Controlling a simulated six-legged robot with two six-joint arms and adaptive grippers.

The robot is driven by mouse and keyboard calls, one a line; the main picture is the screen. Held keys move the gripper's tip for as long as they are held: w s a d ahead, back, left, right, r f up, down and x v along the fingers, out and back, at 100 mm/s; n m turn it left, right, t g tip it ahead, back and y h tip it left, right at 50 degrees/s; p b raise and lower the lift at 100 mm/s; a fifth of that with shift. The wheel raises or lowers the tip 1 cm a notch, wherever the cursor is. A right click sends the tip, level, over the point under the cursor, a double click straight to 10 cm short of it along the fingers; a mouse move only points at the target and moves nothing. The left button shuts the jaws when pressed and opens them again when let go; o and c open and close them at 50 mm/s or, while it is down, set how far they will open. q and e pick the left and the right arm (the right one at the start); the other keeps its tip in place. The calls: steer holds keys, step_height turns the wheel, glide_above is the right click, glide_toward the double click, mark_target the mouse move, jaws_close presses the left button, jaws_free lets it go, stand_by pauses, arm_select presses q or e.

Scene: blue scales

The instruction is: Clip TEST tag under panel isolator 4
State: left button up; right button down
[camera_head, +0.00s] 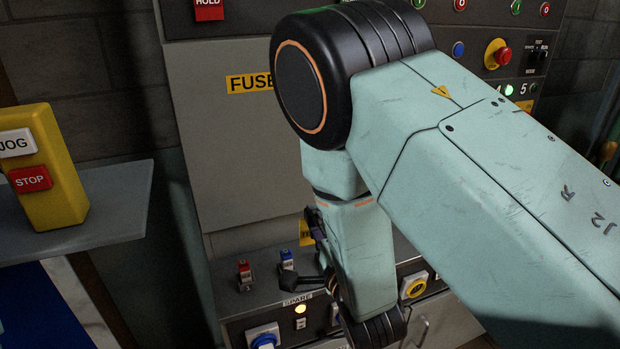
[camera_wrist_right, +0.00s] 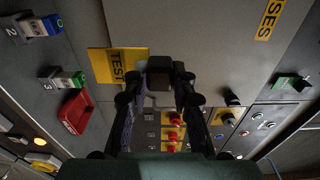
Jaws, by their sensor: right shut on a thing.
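The yellow TEST tag (camera_wrist_right: 118,65) is in the right wrist view, held at one edge in my right gripper (camera_wrist_right: 162,72), which is shut on it. In the head view my right gripper (camera_head: 317,228) is mostly hidden behind my own forearm, and only a yellow corner of the tag (camera_head: 306,236) shows. The tag hangs in front of the grey cabinet, above the sloping desk. Upper right in the head view, the number 4 (camera_head: 497,91) stands beside a lit green lamp, with 5 next to it. The area below 4 is hidden by my arm. My left gripper is not in view.
A red part (camera_wrist_right: 75,112) lies near switch 3 (camera_wrist_right: 68,77). A yellow JOG/STOP box (camera_head: 45,165) sits on a left shelf. An emergency stop (camera_head: 499,54) is upper right.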

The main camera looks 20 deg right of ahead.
arm_select(q)
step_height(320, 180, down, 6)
steer(key=b, duration=0.4)
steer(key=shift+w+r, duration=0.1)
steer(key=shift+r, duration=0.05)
arm_select(e)
steer(key=s+f, duration=0.6)
steer(key=f, duration=0.4)
steer(key=shift+a+f, duration=0.35)
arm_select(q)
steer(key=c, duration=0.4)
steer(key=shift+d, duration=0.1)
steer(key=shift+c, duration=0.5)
arm_select(e)
steer(key=shift+s+d, duration=0.1)
steer(key=shift+d, duration=0.05)
